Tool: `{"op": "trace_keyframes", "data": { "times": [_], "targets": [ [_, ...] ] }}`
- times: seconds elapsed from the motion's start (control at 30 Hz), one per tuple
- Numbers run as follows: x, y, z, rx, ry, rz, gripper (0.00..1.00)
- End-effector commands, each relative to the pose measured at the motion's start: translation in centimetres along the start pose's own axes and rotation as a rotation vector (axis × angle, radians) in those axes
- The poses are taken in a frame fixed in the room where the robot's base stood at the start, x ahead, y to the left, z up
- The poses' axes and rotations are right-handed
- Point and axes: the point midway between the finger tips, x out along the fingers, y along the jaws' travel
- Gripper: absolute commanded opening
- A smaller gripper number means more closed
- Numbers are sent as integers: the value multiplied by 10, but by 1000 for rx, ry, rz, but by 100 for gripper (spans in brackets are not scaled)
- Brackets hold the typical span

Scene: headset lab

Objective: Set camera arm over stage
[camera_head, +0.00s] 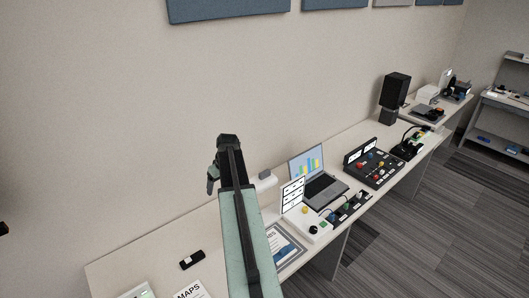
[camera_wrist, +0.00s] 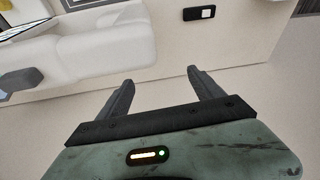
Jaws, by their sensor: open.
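My gripper (camera_wrist: 160,78) is open in the wrist view, with its two dark fingers apart and nothing between them. A large white rounded body (camera_wrist: 105,45) lies beyond and left of the fingers, with a grey block (camera_wrist: 20,80) at its left. I cannot tell whether this is the camera arm. In the head view, my arm crosses the table, and a small white part with a grey top (camera_head: 265,180) shows just right of it, partly hidden. I cannot make out a stage for certain. No contact with the gripper shows.
A long table (camera_head: 130,262) runs along the wall. A black device (camera_head: 192,260) and a MAPS booklet (camera_head: 190,291) lie left of my arm. Right of it are a laptop (camera_head: 322,188), a control panel (camera_head: 375,168) and a black speaker (camera_head: 396,90). Bare tabletop shows at left.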

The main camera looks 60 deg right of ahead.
Motion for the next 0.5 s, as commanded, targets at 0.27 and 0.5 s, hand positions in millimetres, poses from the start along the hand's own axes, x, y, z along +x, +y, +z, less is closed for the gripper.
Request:
{"op": "trace_keyframes", "data": {
  "times": [0.27, 0.5],
  "targets": [
    [-75, 200, 51, 76, 101, 80, 76],
    [-77, 216, 61, 78, 111, 89, 76]
  ]
}}
